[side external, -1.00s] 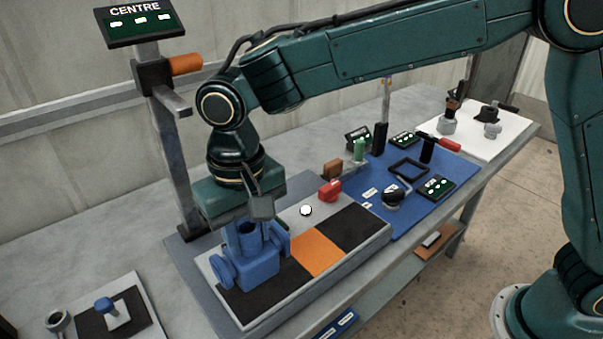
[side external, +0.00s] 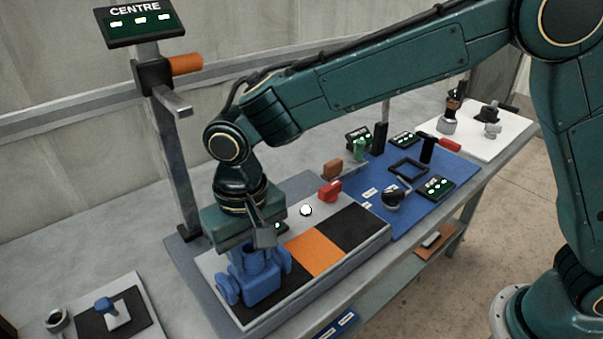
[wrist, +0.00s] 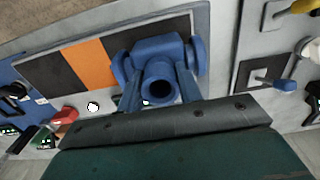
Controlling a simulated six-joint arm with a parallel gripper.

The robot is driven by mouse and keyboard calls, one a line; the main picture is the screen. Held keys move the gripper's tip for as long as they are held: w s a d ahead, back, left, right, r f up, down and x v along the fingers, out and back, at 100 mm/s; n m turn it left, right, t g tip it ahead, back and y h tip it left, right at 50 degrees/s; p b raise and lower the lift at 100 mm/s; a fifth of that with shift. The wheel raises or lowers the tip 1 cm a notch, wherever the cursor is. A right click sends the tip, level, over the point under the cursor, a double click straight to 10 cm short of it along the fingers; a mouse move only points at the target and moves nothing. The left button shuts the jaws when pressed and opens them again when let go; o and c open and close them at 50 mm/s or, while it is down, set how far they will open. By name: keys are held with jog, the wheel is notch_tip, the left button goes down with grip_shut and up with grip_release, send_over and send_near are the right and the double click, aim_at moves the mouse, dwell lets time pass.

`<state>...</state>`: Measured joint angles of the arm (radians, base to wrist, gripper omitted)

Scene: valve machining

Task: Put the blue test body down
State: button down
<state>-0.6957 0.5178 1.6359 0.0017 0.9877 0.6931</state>
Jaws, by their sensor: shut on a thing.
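The blue test body (side external: 262,285) is a valve-like piece with round flanges and an upright tube. It is at the left end of the grey plate (side external: 222,272), over the black field (side external: 292,276) beside the orange field (side external: 315,252). My gripper (wrist: 158,92) points down from above and is shut on the test body, its fingers on either side of the tube. In the wrist view the blue test body (wrist: 150,52) shows its open tube end between the fingers. I cannot tell whether its underside touches the plate.
A post with a CENTRE display (side external: 140,22) stands behind my gripper. A red knob (side external: 330,190) and a white button (side external: 306,210) are on the plate. A blue mat (side external: 400,226) with several tools lies to the right. A small board (side external: 88,322) is at the front left.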

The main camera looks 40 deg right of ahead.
jog(key=c, duration=0.9)
grip_release()
jog(key=shift+f, duration=0.1)
jog(key=shift+c, duration=0.2)
notch_tip(320, 180, up, 12)
